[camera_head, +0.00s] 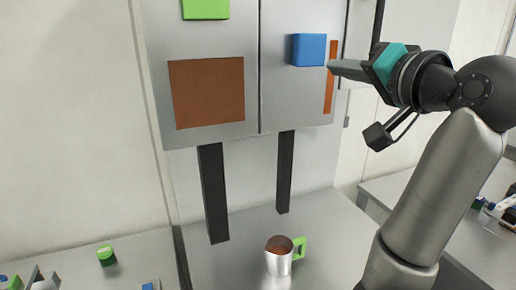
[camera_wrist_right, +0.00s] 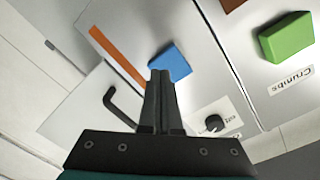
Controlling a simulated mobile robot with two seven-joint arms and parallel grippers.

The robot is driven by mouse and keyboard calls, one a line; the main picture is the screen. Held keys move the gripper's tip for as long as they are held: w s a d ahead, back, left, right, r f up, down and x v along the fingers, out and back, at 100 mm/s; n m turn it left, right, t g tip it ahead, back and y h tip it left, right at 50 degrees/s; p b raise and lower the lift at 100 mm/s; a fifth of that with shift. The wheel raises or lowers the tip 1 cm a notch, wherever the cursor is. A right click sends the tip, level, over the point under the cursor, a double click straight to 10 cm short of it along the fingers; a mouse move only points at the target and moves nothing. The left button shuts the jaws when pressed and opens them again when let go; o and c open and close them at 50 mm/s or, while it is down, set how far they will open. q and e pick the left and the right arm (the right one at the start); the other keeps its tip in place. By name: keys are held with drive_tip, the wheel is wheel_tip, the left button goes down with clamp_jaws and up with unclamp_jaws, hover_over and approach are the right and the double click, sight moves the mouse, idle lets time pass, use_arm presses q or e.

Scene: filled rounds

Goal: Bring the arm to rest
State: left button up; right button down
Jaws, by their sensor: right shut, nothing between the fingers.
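My right arm comes in from the right in the head view, and its gripper (camera_head: 338,67) is raised in front of the cabinet face, near an orange strip (camera_head: 330,78) and a blue block (camera_head: 309,49). In the right wrist view the fingers of this gripper (camera_wrist_right: 160,78) are together with nothing between them. The blue block (camera_wrist_right: 170,62) shows just beyond the fingertips there; whether they touch it I cannot tell. My left gripper is not in view.
A green block (camera_head: 205,9) and a brown panel (camera_head: 207,92) are on the cabinet's left part. A metal mug (camera_head: 279,257) with a green handle stands on the counter below. A green-lidded jar (camera_head: 106,256) stands at lower left. A dark handle (camera_wrist_right: 116,108) shows in the wrist view.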

drive_tip(key=s+f+n+g+h, duration=0.1)
drive_tip(key=s+f+g+h, duration=0.15)
drive_tip(key=f, duration=1.25)
drive_tip(key=s+f+n+g+h, duration=0.1)
drive_tip(key=s+f+g, duration=0.25)
drive_tip(key=f, duration=1.15)
drive_tip(key=s+d+f+n+g+h, duration=0.15)
drive_tip(key=s+f+n+g, duration=0.45)
drive_tip(key=s+f, duration=1.55)
wheel_tip(320, 180, down, 29)
drive_tip(key=s+g+b, duration=0.2)
drive_tip(key=b, duration=0.9)
drive_tip(key=s+d+f+b, duration=0.1)
drive_tip(key=s+f+b, duration=0.4)
drive_tip(key=f, duration=0.8)
drive_tip(key=s+d+f+g+b, duration=0.1)
drive_tip(key=s+f+b, duration=0.5)
drive_tip(key=s+f, duration=0.5)
wheel_tip(320, 180, down, 3)
drive_tip(key=shift+r+m+g+h, duration=0.2)
drive_tip(key=shift+m+g+h, duration=0.1)
drive_tip(key=shift+h, duration=0.1)
